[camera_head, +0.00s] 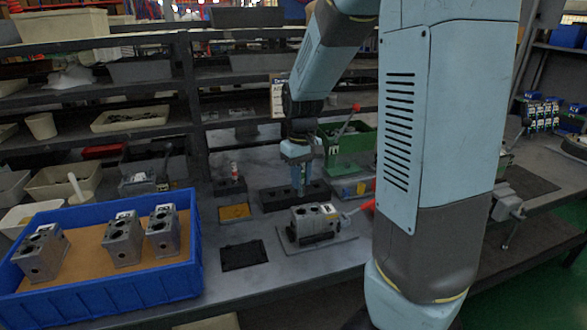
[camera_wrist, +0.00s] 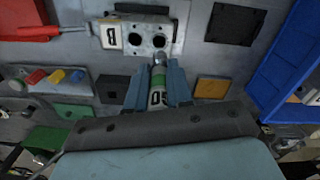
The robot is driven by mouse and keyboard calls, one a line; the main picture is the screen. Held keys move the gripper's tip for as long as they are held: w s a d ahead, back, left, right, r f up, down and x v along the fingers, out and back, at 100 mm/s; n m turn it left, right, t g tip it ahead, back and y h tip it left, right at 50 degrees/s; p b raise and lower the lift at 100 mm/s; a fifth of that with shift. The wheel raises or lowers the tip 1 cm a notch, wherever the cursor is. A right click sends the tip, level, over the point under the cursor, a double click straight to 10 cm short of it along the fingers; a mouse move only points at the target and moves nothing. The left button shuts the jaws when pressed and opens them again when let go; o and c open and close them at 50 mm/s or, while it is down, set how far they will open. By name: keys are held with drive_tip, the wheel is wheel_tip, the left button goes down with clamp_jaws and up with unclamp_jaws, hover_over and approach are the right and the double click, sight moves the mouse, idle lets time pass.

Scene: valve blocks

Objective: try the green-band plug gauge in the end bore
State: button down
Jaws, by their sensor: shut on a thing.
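My gripper (camera_head: 302,190) points down behind the valve block, above a black rack (camera_head: 272,200). In the wrist view my gripper (camera_wrist: 157,88) is shut on a plug gauge (camera_wrist: 158,97) marked "05", with a green band near its upper end in that picture. The grey valve block (camera_head: 315,222) sits on a plate on the bench, and two dark bores show in its face. In the wrist view the gauge's tip lies just short of the block (camera_wrist: 147,22). I cannot tell whether they touch.
A blue bin (camera_head: 105,296) with three grey blocks stands at the left. A yellow pad (camera_head: 235,212) and a black pad (camera_head: 243,255) lie between bin and valve block. A small stand (camera_head: 231,186) and a green bin (camera_head: 347,142) are behind. A red handle (camera_head: 368,205) is right of the block.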

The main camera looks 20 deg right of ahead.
sight(301, 195)
drive_tip(key=shift+w+d, duration=0.15)
drive_tip(key=shift+d, duration=0.1)
drive_tip(key=shift+a, duration=0.15)
drive_tip(key=shift+f, duration=2.45)
drive_tip(key=shift+f, duration=1.85)
drive_tip(key=shift+r, duration=0.3)
idle(1.3)
